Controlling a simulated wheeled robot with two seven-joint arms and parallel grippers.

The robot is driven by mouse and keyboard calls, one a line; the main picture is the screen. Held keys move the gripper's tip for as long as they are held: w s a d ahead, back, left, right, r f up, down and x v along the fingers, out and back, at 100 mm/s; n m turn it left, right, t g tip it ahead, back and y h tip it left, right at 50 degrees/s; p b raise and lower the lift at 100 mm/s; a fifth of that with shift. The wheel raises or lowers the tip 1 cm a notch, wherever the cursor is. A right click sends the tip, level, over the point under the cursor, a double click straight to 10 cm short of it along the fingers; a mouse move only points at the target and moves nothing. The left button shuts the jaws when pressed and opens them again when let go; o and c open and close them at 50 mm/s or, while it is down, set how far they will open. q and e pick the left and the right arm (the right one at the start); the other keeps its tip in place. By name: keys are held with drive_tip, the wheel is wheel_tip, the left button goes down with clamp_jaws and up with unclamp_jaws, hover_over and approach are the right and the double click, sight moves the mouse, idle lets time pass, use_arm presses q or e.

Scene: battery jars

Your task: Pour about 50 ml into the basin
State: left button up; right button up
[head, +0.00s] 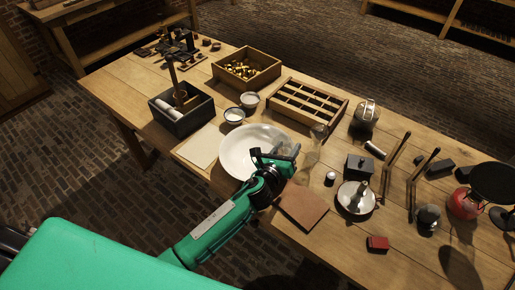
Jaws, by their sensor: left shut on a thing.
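The white basin (236,142) is a wide, shallow round dish on the wooden table. My left gripper (284,158) is over the basin's right side and hides part of it. It is shut on a small clear glass vessel (287,150), mostly hidden by the fingers. I cannot tell the vessel's tilt or how much liquid it holds. A taller clear glass vessel (312,153) shows just right of the gripper. No stream of liquid is visible. My right gripper is not in view.
Two small bowls (235,115) stand behind the basin. A dark box (183,116) and a pale sheet (200,146) are to its left. A slatted wooden rack (306,101) is behind right. A brown pad (303,207) and a metal candle dish (355,205) are at the right.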

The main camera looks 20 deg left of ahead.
use_arm(q)
drive_tip(key=shift+a+f+n, duration=0.2)
drive_tip(key=shift+f+n, duration=0.1)
drive_tip(key=shift+f, duration=0.05)
drive_tip(key=shift+w+a+r+n+g+h+p, duration=0.2)
drive_tip(key=shift+n+p, duration=0.25)
drive_tip(key=shift+n, duration=0.4)
drive_tip(key=shift+w+a+n+g+h+p, duration=0.1)
drive_tip(key=shift+a+n+g+p, duration=0.2)
drive_tip(key=shift+n, duration=0.5)
drive_tip(key=shift+w+a+r+n+g+h+p, duration=0.1)
drive_tip(key=shift+a+n+p, duration=0.15)
drive_tip(key=shift+n+p, duration=0.45)
drive_tip(key=shift+f+n, duration=0.2)
drive_tip(key=shift+n, duration=0.35)
drive_tip(key=shift+f+n+b, duration=0.2)
drive_tip(key=shift+n+b, duration=0.15)
drive_tip(key=shift+n, duration=0.05)
drive_tip(key=shift+r+n+g+h+p, duration=0.3)
drive_tip(key=shift+r+n+h, duration=0.15)
drive_tip(key=shift+n, duration=0.35)
drive_tip(key=shift+w+a+f+n, duration=0.15)
drive_tip(key=shift+a+n, duration=0.1)
drive_tip(key=shift+a, duration=0.1)
drive_tip(key=shift+w+a+f+n, duration=0.1)
drive_tip(key=shift+a+f+n, duration=0.05)
drive_tip(key=shift+a+n, duration=0.15)
